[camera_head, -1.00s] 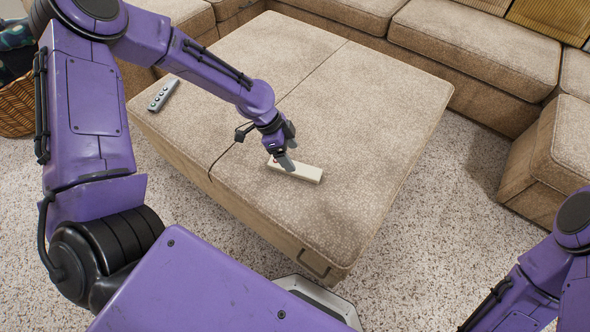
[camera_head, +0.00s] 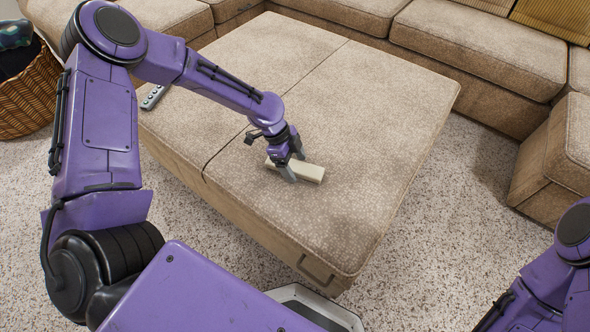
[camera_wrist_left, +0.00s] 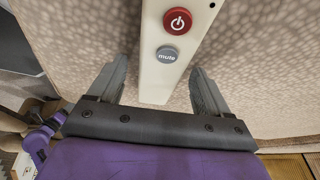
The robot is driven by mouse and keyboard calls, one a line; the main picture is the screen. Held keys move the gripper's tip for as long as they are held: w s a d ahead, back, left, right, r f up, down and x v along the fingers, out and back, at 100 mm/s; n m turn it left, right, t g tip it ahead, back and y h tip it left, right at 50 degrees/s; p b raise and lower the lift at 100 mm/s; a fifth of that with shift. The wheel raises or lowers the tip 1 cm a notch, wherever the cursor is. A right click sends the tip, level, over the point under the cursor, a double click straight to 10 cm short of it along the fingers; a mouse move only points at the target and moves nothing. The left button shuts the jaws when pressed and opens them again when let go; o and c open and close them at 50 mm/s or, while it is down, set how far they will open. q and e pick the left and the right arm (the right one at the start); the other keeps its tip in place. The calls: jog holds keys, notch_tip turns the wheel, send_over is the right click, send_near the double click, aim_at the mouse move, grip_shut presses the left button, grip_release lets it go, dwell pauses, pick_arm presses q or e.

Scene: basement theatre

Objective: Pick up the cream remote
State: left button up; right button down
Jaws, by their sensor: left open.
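The cream remote (camera_head: 310,172) lies on the beige ottoman's top, its left part hidden behind my left gripper (camera_head: 294,170) in the head view. In the left wrist view the remote (camera_wrist_left: 171,82) shows a red power button and a grey mute button, and its near end lies between the two fingers of my left gripper (camera_wrist_left: 158,85). The left gripper is open, one finger on each side of the remote, with a gap to each. My right arm shows at the lower right of the head view, but its gripper is out of the picture.
The ottoman (camera_head: 345,95) is a broad flat surface with a seam across it. A grey remote (camera_head: 153,97) lies at its left edge, partly behind my left arm. A sectional sofa (camera_head: 480,48) runs along the back and right. A wicker basket (camera_head: 28,98) stands at left.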

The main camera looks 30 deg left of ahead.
pick_arm(q)
jog(key=c, duration=1.2)
jog(key=shift+r, duration=0.1)
jog(key=shift+r, duration=0.1)
